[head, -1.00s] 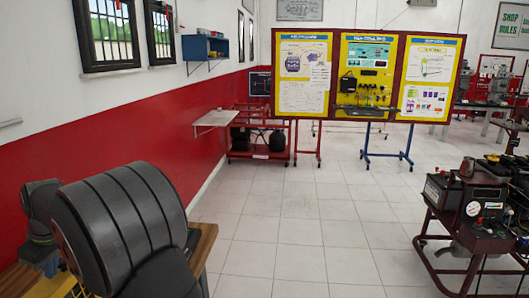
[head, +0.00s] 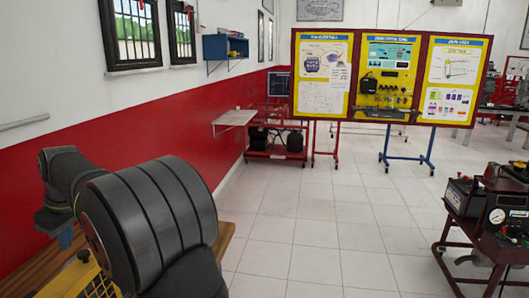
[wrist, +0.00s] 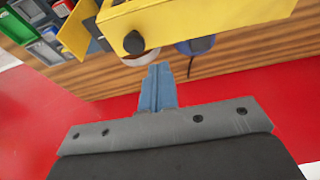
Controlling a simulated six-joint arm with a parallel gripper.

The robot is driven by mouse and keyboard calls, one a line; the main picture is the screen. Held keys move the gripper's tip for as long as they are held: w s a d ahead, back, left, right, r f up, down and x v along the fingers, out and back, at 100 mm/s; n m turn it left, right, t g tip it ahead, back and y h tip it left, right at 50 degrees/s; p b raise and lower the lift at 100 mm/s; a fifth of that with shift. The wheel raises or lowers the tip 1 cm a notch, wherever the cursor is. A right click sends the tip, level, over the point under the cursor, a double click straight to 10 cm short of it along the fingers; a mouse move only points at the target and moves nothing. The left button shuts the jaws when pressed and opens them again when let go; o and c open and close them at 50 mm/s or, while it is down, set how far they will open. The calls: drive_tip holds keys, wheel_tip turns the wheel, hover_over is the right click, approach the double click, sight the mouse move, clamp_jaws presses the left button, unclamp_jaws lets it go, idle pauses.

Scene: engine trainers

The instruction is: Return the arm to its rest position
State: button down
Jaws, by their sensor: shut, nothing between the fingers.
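My gripper (wrist: 158,88) shows in the wrist view as blue fingers closed together, with nothing between them. In the head view my gripper (head: 66,237) points down at the left, under my dark grey wrist, above the wooden bench. My thick ribbed arm link fills the lower left and hides part of the bench.
The wooden bench (wrist: 225,62) holds a yellow piece of equipment (wrist: 195,22), which also shows in the head view (head: 88,281). Green and grey boxes (wrist: 42,48) lie beside it. A red wall (head: 120,140) runs along the left. An engine trainer (head: 490,215) stands right; the tiled floor between is clear.

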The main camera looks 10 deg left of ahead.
sight(76, 268)
drive_tip(key=shift+f, duration=0.1)
wheel_tip(76, 268, down, 7)
drive_tip(key=shift+r, duration=0.1)
drive_tip(key=shift+w, duration=0.25)
idle(0.4)
